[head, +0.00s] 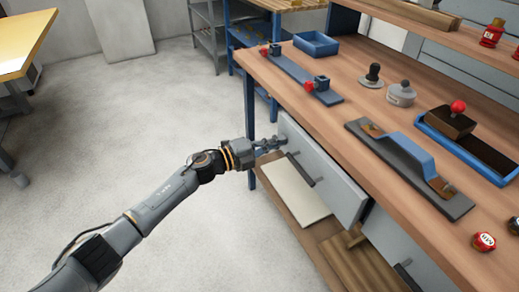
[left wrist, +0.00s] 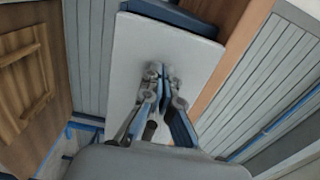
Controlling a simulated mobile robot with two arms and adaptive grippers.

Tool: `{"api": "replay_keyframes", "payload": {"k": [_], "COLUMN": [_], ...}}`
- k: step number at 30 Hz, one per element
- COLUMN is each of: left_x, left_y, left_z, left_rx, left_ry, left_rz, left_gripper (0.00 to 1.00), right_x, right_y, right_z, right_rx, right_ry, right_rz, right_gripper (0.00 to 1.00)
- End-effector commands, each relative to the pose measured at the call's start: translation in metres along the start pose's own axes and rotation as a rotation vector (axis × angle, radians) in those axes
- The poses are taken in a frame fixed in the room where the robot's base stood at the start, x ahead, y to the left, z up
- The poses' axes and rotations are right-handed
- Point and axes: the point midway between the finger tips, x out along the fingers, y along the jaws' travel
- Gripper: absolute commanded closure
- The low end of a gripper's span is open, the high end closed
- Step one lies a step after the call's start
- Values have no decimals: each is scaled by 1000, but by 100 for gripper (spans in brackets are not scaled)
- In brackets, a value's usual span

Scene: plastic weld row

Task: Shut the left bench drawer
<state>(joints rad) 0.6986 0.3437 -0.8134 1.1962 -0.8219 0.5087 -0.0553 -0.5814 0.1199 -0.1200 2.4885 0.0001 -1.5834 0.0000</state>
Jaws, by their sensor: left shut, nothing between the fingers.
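The left bench drawer (head: 335,185) has a light grey front with a dark bar handle (head: 300,170), under the near edge of the wooden bench top. My left gripper (head: 272,143) is shut and empty at the left end of this front, left of the handle. In the left wrist view the shut fingers (left wrist: 162,75) point at a pale panel (left wrist: 130,50), apparently the drawer front. Whether they touch it is unclear. My right gripper is not in view.
A second grey drawer (head: 400,245) is to the right. A white board (head: 294,192) lies on the low shelf below. The floor (head: 130,130) at left is clear.

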Motion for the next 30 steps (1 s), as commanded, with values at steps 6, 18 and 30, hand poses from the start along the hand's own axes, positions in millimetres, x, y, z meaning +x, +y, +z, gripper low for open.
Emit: {"api": "replay_keyframes", "payload": {"k": [6, 18, 30], "left_x": [26, 36, 29], "left_y": [1, -2, -5], "left_z": [0, 0, 4], "left_rx": [0, 1, 2], "left_ry": [0, -2, -4], "left_rz": [0, -4, -6], "left_gripper": [100, 100, 100], "right_x": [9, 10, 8], "right_y": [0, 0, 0], "right_z": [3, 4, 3], "right_rx": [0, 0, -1], "right_ry": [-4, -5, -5], "right_rz": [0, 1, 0], "right_gripper": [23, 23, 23]}}
